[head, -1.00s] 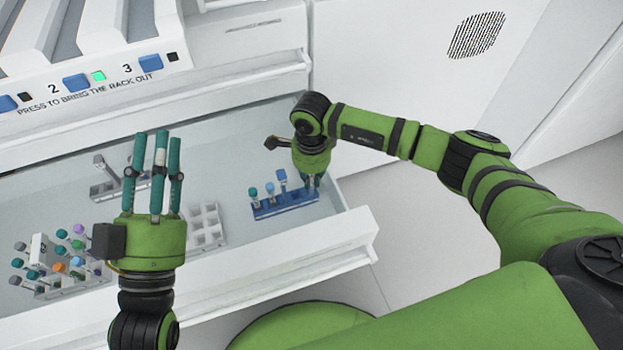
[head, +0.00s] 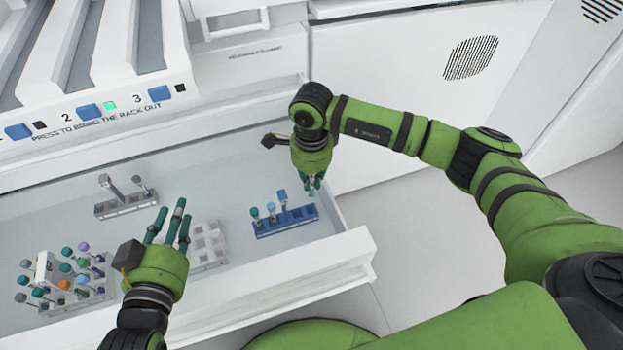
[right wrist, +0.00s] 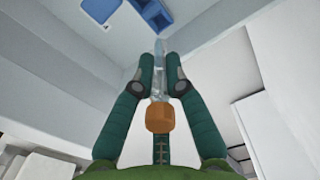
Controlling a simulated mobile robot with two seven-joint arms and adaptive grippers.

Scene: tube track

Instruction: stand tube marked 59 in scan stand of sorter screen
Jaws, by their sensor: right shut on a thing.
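My right gripper (head: 313,184) is shut on a tube just above and behind the right end of a blue rack (head: 285,228). In the right wrist view the tube (right wrist: 158,85) is clear with an orange cap (right wrist: 160,117), held between the fingertips (right wrist: 158,72) with its tip pointing away from the palm. No number can be read on it. My left gripper (head: 168,225) is open and empty, over the drawer between the crowded tube rack and a white empty rack. I cannot make out a sorter screen or a scan stand in these views.
The blue rack holds several tubes towards its left and middle. A crowded rack (head: 75,290) of coloured-cap tubes stands at left, a grey rack (head: 125,207) behind, and a white rack (head: 208,245) in the middle. The open drawer's front wall (head: 290,280) borders them.

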